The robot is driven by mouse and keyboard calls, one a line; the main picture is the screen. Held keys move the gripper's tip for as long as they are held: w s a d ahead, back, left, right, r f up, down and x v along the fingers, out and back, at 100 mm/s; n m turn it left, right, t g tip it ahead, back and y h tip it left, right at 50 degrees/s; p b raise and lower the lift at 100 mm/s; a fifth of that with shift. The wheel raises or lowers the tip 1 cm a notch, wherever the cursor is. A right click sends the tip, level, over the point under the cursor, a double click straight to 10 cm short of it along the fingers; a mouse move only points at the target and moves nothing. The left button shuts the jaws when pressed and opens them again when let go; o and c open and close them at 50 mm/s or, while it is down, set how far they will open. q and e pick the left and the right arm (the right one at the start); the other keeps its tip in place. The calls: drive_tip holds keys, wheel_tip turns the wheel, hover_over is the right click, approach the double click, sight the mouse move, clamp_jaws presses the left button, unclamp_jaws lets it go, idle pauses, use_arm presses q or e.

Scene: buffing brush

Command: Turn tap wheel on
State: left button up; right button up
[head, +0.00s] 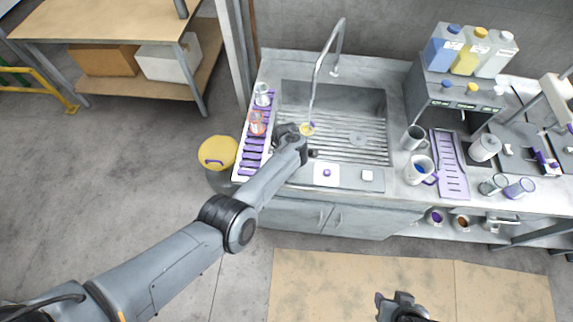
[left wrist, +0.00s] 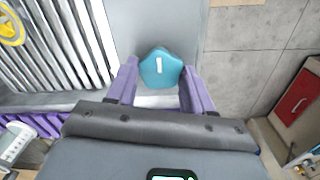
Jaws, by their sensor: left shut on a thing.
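The tap wheel is a teal, lobed knob (left wrist: 161,68) with a white mark, seen in the left wrist view. My left gripper (left wrist: 160,92) has its two purple fingers on either side of the wheel, shut on it. In the head view my left gripper (head: 296,138) is at the left front of the sink, and the wheel is hidden there. The curved metal tap (head: 318,68) stands over the sink (head: 360,105). I cannot tell whether water runs from it. My right gripper (head: 400,304) is low at the bottom edge, away from the counter; its fingers are unclear.
A purple-slatted rack (head: 249,160) with glasses lies left of the sink. A yellow-lidded bin (head: 217,152) stands on the floor beside it. A white pad (head: 326,174) is on the front ledge. Mugs (head: 419,170) and a purple tray (head: 451,172) are at the right.

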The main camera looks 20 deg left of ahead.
use_arm(q)
drive_tip(key=o, duration=1)
drive_tip(key=shift+o, duration=0.2)
wheel_tip(320, 180, up, 11)
drive_tip(key=p, duration=0.3)
drive_tip(key=shift+p, duration=0.4)
drive_tip(key=shift+f, duration=0.15)
